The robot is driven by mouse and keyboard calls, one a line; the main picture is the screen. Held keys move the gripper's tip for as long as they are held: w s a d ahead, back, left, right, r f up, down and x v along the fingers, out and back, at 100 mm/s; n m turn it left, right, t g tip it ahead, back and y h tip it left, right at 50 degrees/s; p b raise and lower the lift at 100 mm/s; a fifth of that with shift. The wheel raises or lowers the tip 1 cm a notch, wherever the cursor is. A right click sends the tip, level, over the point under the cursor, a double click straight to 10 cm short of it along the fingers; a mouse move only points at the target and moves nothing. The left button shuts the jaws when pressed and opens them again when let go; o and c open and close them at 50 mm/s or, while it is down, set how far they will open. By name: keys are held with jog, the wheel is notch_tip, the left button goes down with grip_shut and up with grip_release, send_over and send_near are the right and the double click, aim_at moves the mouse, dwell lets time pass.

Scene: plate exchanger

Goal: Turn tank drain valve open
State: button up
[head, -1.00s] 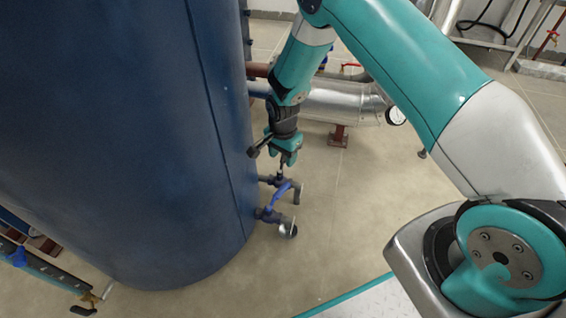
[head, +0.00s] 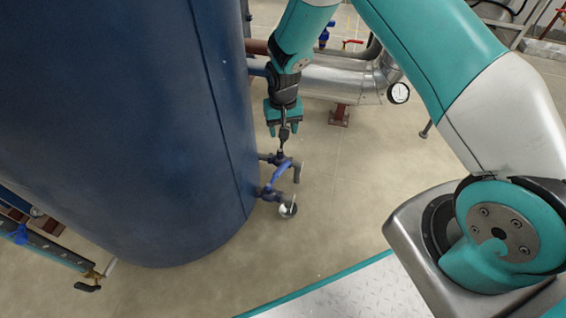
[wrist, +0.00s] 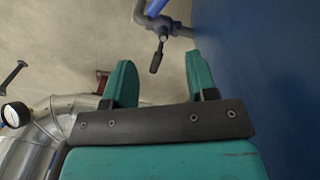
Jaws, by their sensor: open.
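The large blue tank (head: 120,120) fills the left of the head view and the right edge of the wrist view. My gripper (head: 283,127) is open and points down just above the valve. In the wrist view the valve (wrist: 168,28) and its dark lever (wrist: 157,58) lie beyond the gap between my two teal fingers (wrist: 161,75). The lever looks in line with that gap; no contact is clear.
A silver insulated pipe (head: 325,78) with a round gauge (head: 399,93) runs behind my gripper, on a brown support (head: 339,116). The tank wall stands close to the left of my gripper. The floor (head: 345,190) to the right of the valve is clear.

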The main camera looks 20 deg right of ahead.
jog(key=n, duration=0.7)
jog(key=n+b, duration=1.2)
jog(key=n, duration=0.7)
send_near(283, 166)
notch_tip(283, 166, down, 9)
jog(key=shift+s+f, duration=0.1)
grip_shut()
jog(key=shift+a, duration=0.1)
